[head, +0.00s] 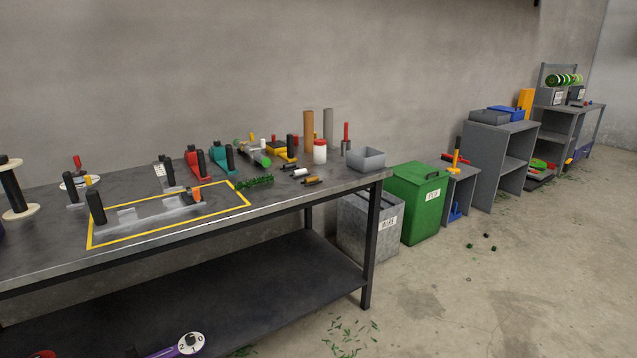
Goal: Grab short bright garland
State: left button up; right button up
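A short strip of green garland (255,182) lies on the workbench (340,184) near its front edge, just right of the yellow-outlined area. It is small in the head view, and I cannot tell its exact length or how bright it is compared with other garland. It appears to lie loose, with nothing holding it. Neither of my grippers shows in the head view.
A yellow outline (165,230) frames a grey fixture left of the garland. Clamps and tools stand behind. A grey open box (366,159) sits at the bench's right end. A green bin (419,203) and grey shelves (497,165) stand right; the floor in front is mostly clear.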

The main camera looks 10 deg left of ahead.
aim_at(251, 182)
jog(key=z, duration=1.45)
jog(key=i, duration=3.2)
jog(key=u, duration=3.8)
